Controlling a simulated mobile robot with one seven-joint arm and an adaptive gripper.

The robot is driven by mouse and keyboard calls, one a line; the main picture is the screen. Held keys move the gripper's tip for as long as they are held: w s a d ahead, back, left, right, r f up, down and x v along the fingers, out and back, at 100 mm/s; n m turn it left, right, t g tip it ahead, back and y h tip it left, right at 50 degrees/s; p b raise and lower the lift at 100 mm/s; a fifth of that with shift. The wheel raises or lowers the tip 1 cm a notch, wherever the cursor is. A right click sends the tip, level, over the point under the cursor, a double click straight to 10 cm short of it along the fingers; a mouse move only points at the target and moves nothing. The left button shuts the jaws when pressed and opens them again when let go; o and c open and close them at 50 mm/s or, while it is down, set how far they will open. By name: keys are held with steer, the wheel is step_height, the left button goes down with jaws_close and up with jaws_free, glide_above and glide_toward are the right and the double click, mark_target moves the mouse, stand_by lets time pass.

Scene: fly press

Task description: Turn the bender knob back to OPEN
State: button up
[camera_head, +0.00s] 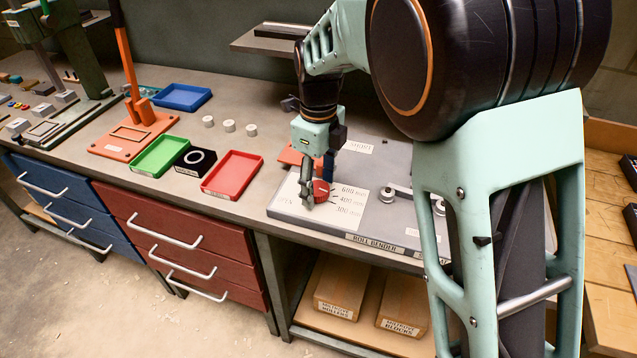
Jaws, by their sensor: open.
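The roll bender (378,235) is a grey plate on the bench, marked ROLL BENDER on its front edge. Its white dial label (352,208) reads 600 mm, 400 mm and 300 mm at the right, with OPEN, partly hidden, at the left. The red bender knob (322,188) sits on this label, and its pointer direction is hard to tell. My gripper (316,188) points down at the knob, with its dark fingers open. One finger is in front of the knob's left side; whether it touches cannot be told.
Three small cylinders (229,126) stand behind. A shelf (268,40) overhangs the back.

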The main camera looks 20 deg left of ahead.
steer(key=c, duration=1.2)
steer(key=shift+o, duration=0.2)
